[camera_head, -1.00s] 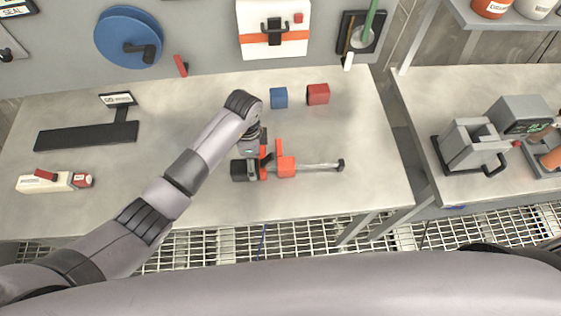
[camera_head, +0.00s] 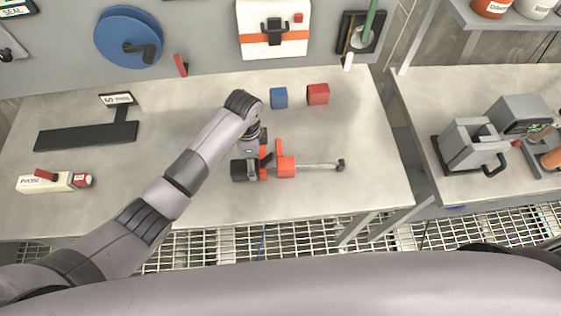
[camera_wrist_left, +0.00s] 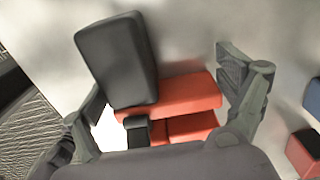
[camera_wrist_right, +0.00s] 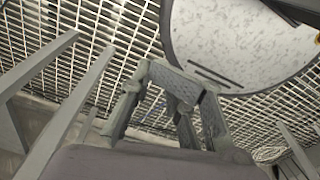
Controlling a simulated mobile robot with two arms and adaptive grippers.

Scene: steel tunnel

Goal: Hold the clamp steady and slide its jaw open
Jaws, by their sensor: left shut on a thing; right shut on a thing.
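The clamp (camera_head: 287,167) lies on the workbench, with a dark block at its left, orange parts in the middle and a grey bar running right to a dark end piece. My left gripper (camera_wrist_left: 165,105) is over the clamp's left part, its fingers on either side of the orange pieces (camera_wrist_left: 185,95). A dark block (camera_wrist_left: 117,58) rises beside them in the left wrist view. My left arm hides some of the clamp in the head view. My right gripper (camera_wrist_right: 180,95) is away from the clamp, above floor grating. Its fingers look close together, and I see no object between them.
A blue cube (camera_head: 279,98) and a red cube (camera_head: 318,94) sit behind the clamp. A dark stand (camera_head: 87,137) and a white-and-red device (camera_head: 54,181) are at left. A second bench (camera_head: 450,90) stands right, across a gap. The bench front around the clamp is clear.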

